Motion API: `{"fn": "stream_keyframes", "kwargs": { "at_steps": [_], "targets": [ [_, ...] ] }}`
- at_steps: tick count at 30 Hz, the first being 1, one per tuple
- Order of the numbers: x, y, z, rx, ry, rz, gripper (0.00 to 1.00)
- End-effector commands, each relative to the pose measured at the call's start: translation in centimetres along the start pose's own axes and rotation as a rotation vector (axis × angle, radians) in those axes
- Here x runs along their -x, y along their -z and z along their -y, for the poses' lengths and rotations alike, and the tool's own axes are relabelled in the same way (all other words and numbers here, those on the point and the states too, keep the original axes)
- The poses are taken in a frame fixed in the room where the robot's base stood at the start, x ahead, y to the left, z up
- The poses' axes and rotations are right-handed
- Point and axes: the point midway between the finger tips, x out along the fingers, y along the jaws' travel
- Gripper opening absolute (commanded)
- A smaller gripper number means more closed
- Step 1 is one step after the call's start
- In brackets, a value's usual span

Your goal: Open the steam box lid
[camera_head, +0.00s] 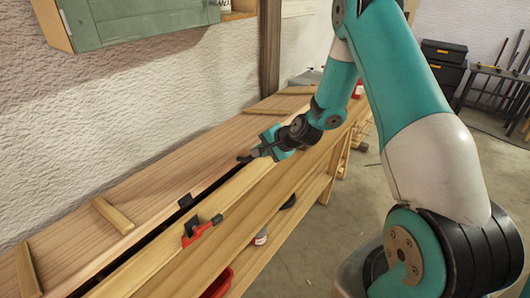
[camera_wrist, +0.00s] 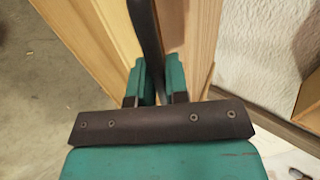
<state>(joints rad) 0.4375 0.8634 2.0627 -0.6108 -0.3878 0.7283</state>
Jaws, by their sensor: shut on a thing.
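The steam box (camera_head: 230,195) is a long pale wooden box running from the near left to the far middle. Its lid (camera_head: 150,187) is a long plank with cross battens. A dark gap shows between the lid and the front wall in the nearer part; I cannot tell how far the lid is raised. A dark handle (camera_head: 243,158) is at the lid's front edge. My gripper (camera_head: 259,152) is shut on this handle. In the wrist view the teal fingers (camera_wrist: 158,88) close around the dark bar (camera_wrist: 147,30). A red and black clamp (camera_head: 200,230) sits on the front wall.
A rough white wall stands behind the box, with a green cabinet (camera_head: 140,18) above it and a wooden post (camera_head: 270,50). A red container (camera_head: 218,284) and a can (camera_head: 260,237) sit below. Open concrete floor lies to the right.

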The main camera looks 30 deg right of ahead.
Motion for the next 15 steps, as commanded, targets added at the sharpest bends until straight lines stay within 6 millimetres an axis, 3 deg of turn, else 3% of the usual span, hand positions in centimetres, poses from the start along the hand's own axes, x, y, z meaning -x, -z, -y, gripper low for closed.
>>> {"fn": "stream_keyframes", "kwargs": {
  "at_steps": [9,15],
  "targets": [
    [2.2,0.0,5.3,0.001,0.005,0.000,0.00],
    [2.7,0.0,7.0,-0.001,0.002,0.001,0.00]
  ]
}}
